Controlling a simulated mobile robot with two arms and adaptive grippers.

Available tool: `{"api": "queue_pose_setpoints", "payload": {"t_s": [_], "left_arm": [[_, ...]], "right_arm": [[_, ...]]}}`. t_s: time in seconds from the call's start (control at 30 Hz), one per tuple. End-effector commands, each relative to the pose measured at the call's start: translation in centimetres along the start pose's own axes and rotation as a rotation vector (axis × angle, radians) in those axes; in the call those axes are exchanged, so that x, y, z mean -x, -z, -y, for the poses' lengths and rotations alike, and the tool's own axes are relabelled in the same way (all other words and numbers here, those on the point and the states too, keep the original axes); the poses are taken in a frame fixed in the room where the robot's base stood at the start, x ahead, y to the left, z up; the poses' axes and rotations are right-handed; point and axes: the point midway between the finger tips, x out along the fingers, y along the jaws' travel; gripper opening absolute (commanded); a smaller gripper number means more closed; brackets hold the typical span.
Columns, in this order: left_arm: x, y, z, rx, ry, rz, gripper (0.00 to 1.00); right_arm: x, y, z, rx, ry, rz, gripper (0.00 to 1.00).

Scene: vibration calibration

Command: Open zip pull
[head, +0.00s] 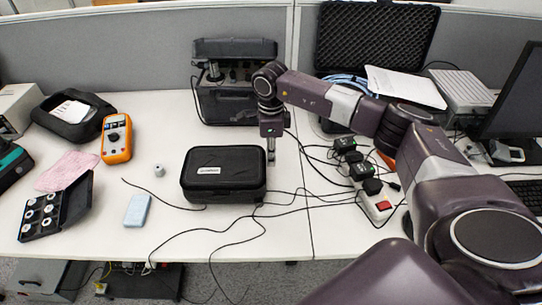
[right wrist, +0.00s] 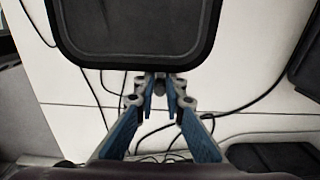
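A black zip case (head: 224,175) with a small white label lies shut in the middle of the white table. Its dark edge fills the top of the right wrist view (right wrist: 138,30). I cannot make out the zip pull clearly. My right gripper (head: 270,156) points down at the right end of the case. In the right wrist view its fingertips (right wrist: 160,86) are close together at the case edge. A small dark grey part shows between them, but I cannot tell whether they grip it. My left gripper is not in view.
An open black box (head: 236,100) stands behind the case. A power strip (head: 375,200) with adapters lies to the right, and loose black cables cross the table. A blue block (head: 137,210), an orange meter (head: 116,139) and a tray of weights (head: 55,208) are at the left.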

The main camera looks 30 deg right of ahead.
Motion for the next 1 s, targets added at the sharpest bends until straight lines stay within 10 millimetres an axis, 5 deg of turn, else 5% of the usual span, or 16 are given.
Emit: {"api": "queue_pose_setpoints", "payload": {"t_s": [0.83,0.87,1.0], "left_arm": [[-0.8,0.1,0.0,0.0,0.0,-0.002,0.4],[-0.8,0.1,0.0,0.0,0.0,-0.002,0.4],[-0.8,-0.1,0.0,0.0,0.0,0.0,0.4]], "right_arm": [[0.1,-0.1,1.0,-0.001,0.001,0.002,0.0],[0.0,-0.1,1.0,-0.001,0.0,0.002,0.11],[0.0,0.0,0.9,-0.001,0.0,0.001,0.26]]}}
